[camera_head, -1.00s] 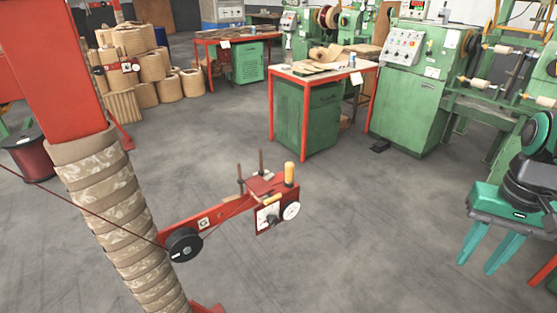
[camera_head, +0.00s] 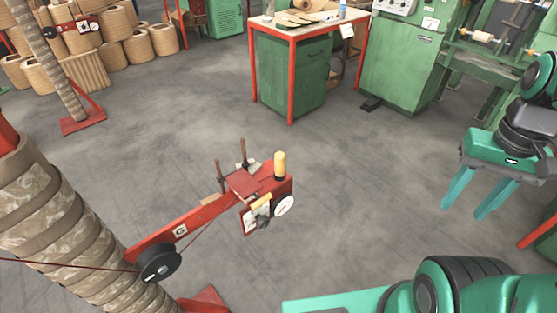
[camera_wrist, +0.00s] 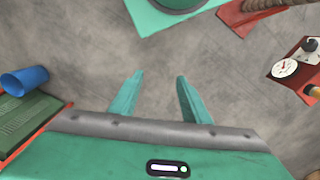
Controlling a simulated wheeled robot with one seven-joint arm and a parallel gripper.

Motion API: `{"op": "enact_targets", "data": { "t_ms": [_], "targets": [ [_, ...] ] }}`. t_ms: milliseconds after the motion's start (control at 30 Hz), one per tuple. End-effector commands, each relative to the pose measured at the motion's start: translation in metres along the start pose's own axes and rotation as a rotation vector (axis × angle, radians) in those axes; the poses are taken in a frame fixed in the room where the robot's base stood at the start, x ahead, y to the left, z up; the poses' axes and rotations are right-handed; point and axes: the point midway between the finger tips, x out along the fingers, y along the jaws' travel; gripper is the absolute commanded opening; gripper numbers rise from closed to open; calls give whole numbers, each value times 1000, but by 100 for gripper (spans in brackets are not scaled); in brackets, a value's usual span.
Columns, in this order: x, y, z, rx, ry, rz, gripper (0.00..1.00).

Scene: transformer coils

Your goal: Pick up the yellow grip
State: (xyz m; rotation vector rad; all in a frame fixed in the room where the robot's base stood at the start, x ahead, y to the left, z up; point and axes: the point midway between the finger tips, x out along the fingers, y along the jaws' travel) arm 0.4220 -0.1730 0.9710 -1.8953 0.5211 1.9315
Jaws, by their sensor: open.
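The yellow grip (camera_head: 280,164) stands upright on the end of a red arm-like device (camera_head: 205,215) with dial gauges, near the middle of the head view. A second, slanted yellow piece (camera_head: 261,203) sits lower, by the dials. In the wrist view part of the device (camera_wrist: 292,68) shows at the right edge, with a yellowish part (camera_wrist: 312,91) cut off there. My gripper (camera_head: 467,210) is open and empty, to the right of the device and well apart from it. Its two teal fingers (camera_wrist: 160,76) point over bare floor in the wrist view.
A wrapped post (camera_head: 75,235) stands at the left, with a black pulley (camera_head: 158,262) beside it and a thin cord. A green cabinet table (camera_head: 290,75) and green machine (camera_head: 405,70) stand behind. A blue cup (camera_wrist: 25,80) shows in the wrist view. Floor between is clear.

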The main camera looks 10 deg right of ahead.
Motion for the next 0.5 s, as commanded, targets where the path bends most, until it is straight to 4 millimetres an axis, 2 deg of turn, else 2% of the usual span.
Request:
{"op": "enact_targets", "data": {
  "t_ms": [167,267,500],
  "targets": [
    [8,-16,-14,-151,-26,-6,43],
    [20,-38,-26,-320,-63,-28,43],
    [62,-102,-46,-772,-150,-176,43]
  ]
}}
